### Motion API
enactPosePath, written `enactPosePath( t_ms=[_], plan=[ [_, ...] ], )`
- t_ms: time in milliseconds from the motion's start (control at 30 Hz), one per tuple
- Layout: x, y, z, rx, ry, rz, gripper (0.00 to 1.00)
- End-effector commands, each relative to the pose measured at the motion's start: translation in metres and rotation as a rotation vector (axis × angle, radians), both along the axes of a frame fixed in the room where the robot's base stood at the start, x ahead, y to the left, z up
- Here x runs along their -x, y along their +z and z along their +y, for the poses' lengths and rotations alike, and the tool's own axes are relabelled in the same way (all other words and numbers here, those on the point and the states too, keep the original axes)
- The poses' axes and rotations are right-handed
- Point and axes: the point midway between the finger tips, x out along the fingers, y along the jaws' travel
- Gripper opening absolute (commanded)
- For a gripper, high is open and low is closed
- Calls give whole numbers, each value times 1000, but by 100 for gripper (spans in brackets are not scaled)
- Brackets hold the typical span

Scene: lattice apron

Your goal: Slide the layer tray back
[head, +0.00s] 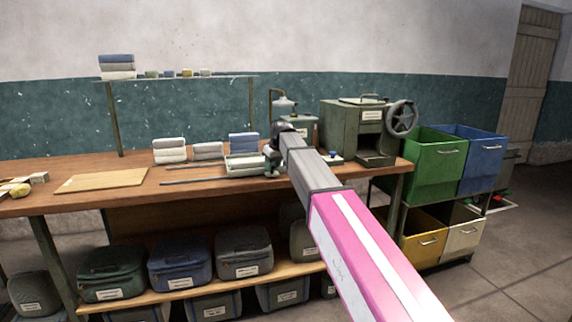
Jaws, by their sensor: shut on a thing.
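The pale layer tray (243,172) sits on the wooden bench, at the right end of two dark rails (200,181). It looks low and light-coloured, and its right end is partly hidden by my gripper. My gripper (270,163) is at the tray's right side, pointing down, shut on what appears to be the tray's near right edge or handle. The fingertips are small and dark here, so the exact contact cannot be made out. My pink and grey arm crosses the front right of the view.
Folded cloth stacks (169,150) stand behind the rails. A wooden board (102,180) lies to the left. A green machine with a handwheel (365,130) stands right of my gripper. Coloured bins (433,165) are beyond the bench's right end. The rails left of the tray are clear.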

Motion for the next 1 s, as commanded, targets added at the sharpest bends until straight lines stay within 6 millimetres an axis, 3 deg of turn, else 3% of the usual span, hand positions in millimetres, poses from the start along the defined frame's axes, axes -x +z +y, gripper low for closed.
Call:
enactPosePath(
  t_ms=[33,600,1000],
  plan=[
    [6,0,17,0,4,0,0],
    [54,0,169,-1,4,0,0],
    [81,0,252,-1,1,1,0]
  ],
)
